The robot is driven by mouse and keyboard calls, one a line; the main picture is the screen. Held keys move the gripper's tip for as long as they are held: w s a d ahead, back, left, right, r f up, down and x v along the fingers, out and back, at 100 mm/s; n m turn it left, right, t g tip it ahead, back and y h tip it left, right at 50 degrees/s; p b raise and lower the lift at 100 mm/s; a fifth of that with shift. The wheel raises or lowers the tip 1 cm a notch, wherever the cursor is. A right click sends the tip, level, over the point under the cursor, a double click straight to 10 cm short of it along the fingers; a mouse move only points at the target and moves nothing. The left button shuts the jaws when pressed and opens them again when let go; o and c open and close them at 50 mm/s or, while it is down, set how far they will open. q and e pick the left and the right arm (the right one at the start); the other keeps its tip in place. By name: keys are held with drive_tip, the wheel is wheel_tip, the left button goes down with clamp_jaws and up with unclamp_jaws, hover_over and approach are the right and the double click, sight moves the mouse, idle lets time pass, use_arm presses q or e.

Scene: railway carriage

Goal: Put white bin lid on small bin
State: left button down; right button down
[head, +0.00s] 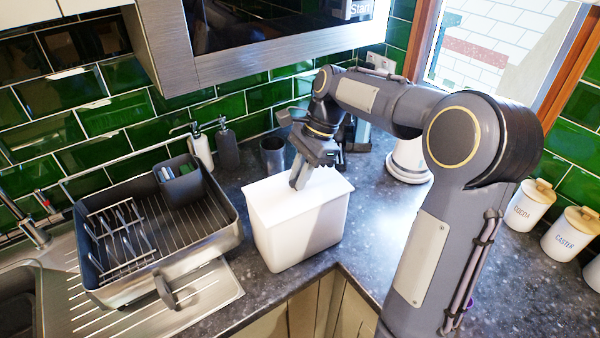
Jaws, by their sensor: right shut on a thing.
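The small white bin (305,240) stands upright on the dark speckled counter near its inner corner. The white lid (322,192) lies across the top of the bin, covering its opening. From this angle I cannot tell whether it is fully seated all round. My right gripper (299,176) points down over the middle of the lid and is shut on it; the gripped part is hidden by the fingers. My left gripper is not in view.
A grey dish rack (224,233) stands left of the bin beside the sink (15,300). Two soap dispensers (228,147) and a dark cup (273,154) stand behind. White canisters (530,203) stand at right. A microwave (260,30) hangs above.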

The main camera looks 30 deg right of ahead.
drive_tip(key=shift+f, duration=0.1)
drive_tip(key=c, duration=1.3)
unclamp_jaws()
drive_tip(key=v, duration=0.7)
drive_tip(key=shift+r, duration=0.4)
drive_tip(key=shift+d, duration=0.1)
